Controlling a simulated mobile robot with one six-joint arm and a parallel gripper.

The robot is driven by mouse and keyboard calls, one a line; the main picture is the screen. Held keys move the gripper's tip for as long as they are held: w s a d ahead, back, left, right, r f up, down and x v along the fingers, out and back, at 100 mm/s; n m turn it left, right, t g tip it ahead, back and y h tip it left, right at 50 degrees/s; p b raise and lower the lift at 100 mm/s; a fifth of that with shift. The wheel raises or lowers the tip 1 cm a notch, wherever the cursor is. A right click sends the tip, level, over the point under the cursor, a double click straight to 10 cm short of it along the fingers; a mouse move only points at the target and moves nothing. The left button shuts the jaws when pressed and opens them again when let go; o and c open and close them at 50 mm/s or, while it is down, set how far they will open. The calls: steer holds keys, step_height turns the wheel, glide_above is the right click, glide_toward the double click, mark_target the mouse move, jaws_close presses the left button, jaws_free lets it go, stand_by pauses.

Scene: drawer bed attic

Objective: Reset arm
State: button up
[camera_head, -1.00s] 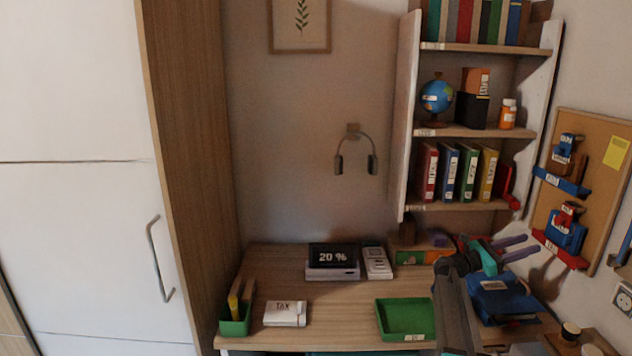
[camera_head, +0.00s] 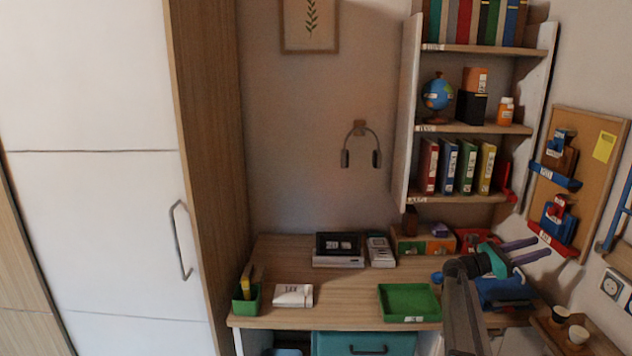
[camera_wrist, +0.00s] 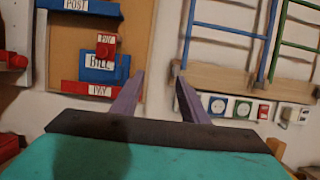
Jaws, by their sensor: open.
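My gripper (camera_head: 522,250) is raised over the right end of the desk, with its two purple fingers apart and pointing right toward the wall. Nothing shows between the fingers. A blue object (camera_head: 500,292) on the desk is partly hidden behind my arm.
The desk (camera_head: 345,300) holds a green tray (camera_head: 408,303), a white box labelled TAX (camera_head: 293,296) and a green pen holder (camera_head: 246,300). A shelf unit (camera_head: 470,130) stands above. The corkboard (camera_head: 590,150) with wall trays is close to my gripper.

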steer(key=s+a+f+m+y, duration=0.2)
steer(key=s+a+f+y, duration=0.35)
steer(key=f, duration=0.95)
steer(key=s+a+f+m+y, duration=0.25)
steer(key=s+a+f, duration=0.5)
steer(key=f, duration=0.65)
steer(key=s+a+f+m+y, duration=0.35)
steer(key=a+f, duration=0.55)
steer(key=f, duration=0.6)
steer(key=s+a+f+m+g+y, duration=0.1)
steer(key=s+a+f+m+y, duration=0.2)
steer(key=s+a, duration=0.6)
steer(key=s+a+f+m+g+y, duration=0.1)
steer(key=s+a+f+m+y, duration=0.2)
steer(key=s+a+f, duration=0.4)
steer(key=s+a+f+m+g+y, duration=0.2)
steer(key=s+a+f+m+y, duration=0.1)
steer(key=s+a, duration=1)
step_height(320, 180, down, 2)
steer(key=shift+s+a+f+y, duration=0.15)
steer(key=shift+s+y, duration=0.4)
